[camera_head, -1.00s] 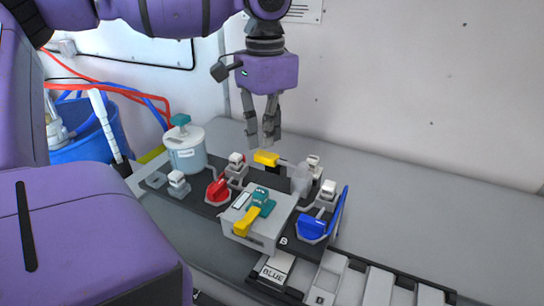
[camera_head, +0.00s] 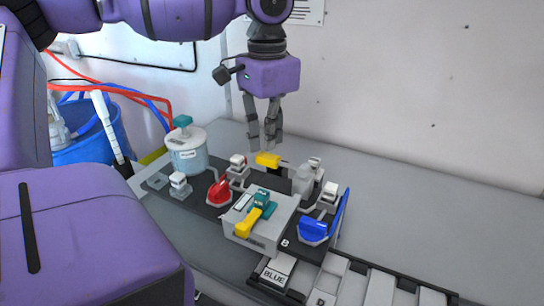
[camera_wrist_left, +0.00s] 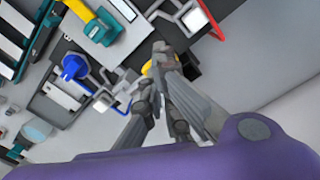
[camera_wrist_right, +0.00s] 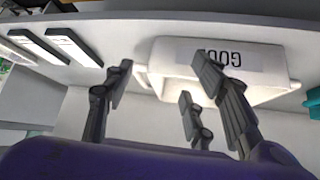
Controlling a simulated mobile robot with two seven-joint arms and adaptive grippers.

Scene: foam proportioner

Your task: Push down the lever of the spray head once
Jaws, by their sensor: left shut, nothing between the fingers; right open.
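In the left wrist view the left fingers (camera_wrist_left: 160,85) hide most of the yellow lever (camera_wrist_left: 147,68). My right gripper (camera_wrist_right: 155,95) is open and empty in the right wrist view, near a white bin (camera_wrist_right: 215,65) with an upside-down GOOD label.
A box with a teal valve and yellow handle (camera_head: 249,222) stands in front. A red valve (camera_head: 219,190) and blue valve (camera_head: 314,230) flank it. A white-lidded tank (camera_head: 187,150) stands left, a blue bucket (camera_head: 88,147) beyond. The grey table is clear at right (camera_head: 430,205).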

